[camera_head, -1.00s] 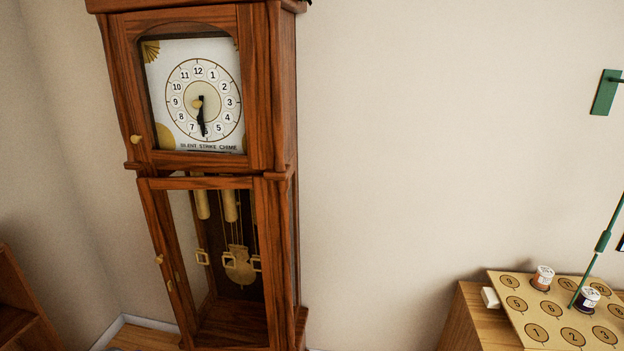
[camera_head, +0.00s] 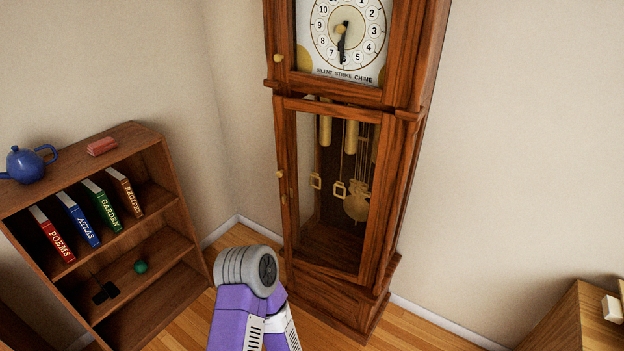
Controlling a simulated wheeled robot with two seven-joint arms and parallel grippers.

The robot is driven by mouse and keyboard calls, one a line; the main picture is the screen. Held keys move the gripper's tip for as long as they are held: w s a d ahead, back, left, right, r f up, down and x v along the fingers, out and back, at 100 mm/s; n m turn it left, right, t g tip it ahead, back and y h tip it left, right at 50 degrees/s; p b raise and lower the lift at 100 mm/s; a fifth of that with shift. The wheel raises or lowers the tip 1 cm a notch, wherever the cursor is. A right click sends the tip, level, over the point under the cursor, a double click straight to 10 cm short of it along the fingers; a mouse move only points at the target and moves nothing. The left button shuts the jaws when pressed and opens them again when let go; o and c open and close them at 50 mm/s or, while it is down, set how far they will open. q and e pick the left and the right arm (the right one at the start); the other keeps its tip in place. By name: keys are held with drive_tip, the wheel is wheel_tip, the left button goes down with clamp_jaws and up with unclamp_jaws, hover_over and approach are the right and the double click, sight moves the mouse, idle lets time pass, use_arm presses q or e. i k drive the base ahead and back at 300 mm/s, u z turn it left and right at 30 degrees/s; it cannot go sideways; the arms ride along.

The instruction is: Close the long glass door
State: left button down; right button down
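The long glass door (camera_head: 328,104) is the tall wood-framed lower door of the grandfather clock (camera_head: 408,150). A small brass knob (camera_head: 280,174) sits on its left stile. Brass weights and a pendulum (camera_head: 356,207) show through the glass. The door lies across or close to the case front; I cannot tell whether a small gap stands at its left edge. A purple and grey link of my own arm rises from the bottom, in front of the clock's lower left. Neither gripper shows, so their places relative to the door are hidden.
A wooden bookshelf (camera_head: 150,215) with several books, a blue teapot (camera_head: 27,164) and a green ball (camera_head: 141,266) stands left of the clock. A wooden cabinet (camera_head: 562,325) is at the lower right. Some wood floor (camera_head: 425,331) is clear right of the clock.

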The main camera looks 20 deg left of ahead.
sight(387, 120)
drive_tip(key=k, duration=0.45)
drive_tip(key=u, duration=0.9)
drive_tip(key=i, duration=0.95)
drive_tip(key=z, duration=0.6)
drive_tip(key=i, duration=0.6)
drive_tip(key=z, duration=0.45)
